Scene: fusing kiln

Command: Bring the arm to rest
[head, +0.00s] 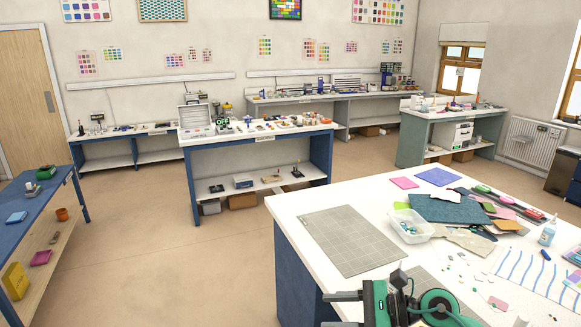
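My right gripper (343,310) is at the bottom of the head view, right of centre. It points left at the near edge of the white-topped table. Its two dark fingers are apart, with nothing seen between them. The green and black parts of my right arm (437,303) lie behind it at the bottom right. My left arm and gripper are not in view.
The white-topped table (290,207) bears a grey cutting mat (353,240), a clear tub (410,226), coloured sheets and a bottle (547,233). A blue bench (190,170) stands beyond. A shelf unit (62,178) is at left. The floor between is clear.

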